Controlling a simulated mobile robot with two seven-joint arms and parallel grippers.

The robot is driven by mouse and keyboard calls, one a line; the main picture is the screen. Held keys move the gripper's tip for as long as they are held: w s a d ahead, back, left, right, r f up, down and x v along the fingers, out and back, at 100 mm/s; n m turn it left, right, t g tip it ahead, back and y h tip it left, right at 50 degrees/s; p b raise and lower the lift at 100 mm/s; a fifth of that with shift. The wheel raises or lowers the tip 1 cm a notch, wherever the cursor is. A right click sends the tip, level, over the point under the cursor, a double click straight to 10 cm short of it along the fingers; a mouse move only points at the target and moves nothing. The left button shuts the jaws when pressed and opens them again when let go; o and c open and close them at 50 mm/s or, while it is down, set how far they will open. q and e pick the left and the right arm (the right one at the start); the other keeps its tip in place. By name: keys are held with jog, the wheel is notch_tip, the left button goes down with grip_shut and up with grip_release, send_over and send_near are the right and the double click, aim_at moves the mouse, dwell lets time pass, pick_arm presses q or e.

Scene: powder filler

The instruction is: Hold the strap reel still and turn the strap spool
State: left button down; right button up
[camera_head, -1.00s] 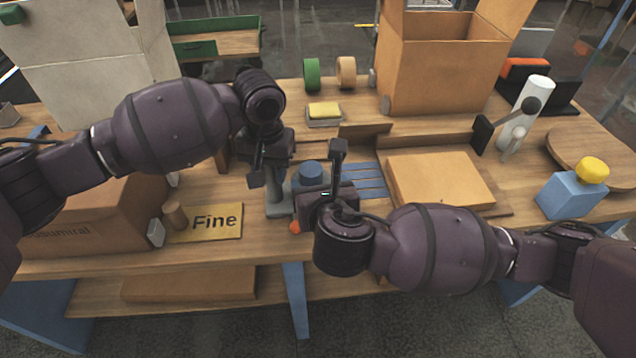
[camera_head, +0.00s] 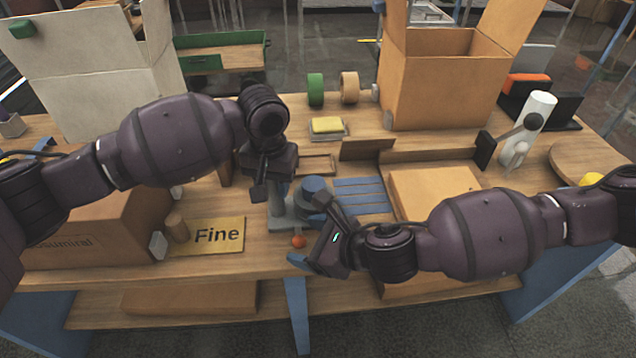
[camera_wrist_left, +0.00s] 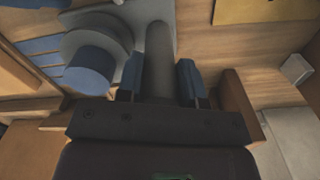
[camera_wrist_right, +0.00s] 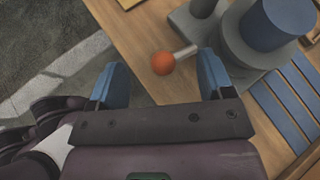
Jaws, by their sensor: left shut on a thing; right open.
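The strap reel has a grey base (camera_head: 284,226) near the table's front edge, with an upright grey post (camera_wrist_left: 158,45). Beside the post is the strap spool (camera_head: 314,190), grey with a blue top; it also shows in the left wrist view (camera_wrist_left: 92,68). An orange knob (camera_wrist_right: 163,63) sits on a short pale rod coming from the reel. My left gripper (camera_wrist_left: 160,80) is shut on the grey post. My right gripper (camera_wrist_right: 163,82) is open and empty, with the knob just ahead of the gap between its fingers. In the head view, the knob (camera_head: 298,241) lies beside the right gripper.
Blue slats (camera_head: 361,196) lie right of the reel, then a flat cardboard box (camera_head: 430,185). A yellow "Fine" sign (camera_head: 217,236) and a brown carton (camera_head: 100,235) are to the left. A yellow sponge (camera_head: 327,125) sits behind. The table's front edge is close by.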

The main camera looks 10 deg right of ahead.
aim_at(322, 184)
jog(key=w+d+g, duration=0.1)
jog(key=d+r+n+g+y, duration=0.1)
jog(key=d, duration=0.1)
jog(key=w+d+n, duration=0.1)
jog(key=shift+w+d+r+g+y, duration=0.25)
jog(key=shift+w+d+g+y, duration=0.05)
jog(key=shift+d+g, duration=0.1)
jog(key=w+d+r+g+y, duration=0.1)
jog(key=w+d+r+y, duration=0.1)
jog(key=w+d+r, duration=0.55)
jog(key=shift+n, duration=0.3)
jog(key=x, duration=0.3)
jog(key=s+f+x, duration=0.1)
jog(key=x, duration=0.3)
jog(key=f+x, duration=0.1)
jog(key=x, duration=0.3)
jog(key=shift+s+d+f, duration=0.1)
jog(key=shift+d+f, duration=0.05)
jog(key=c, duration=0.9)
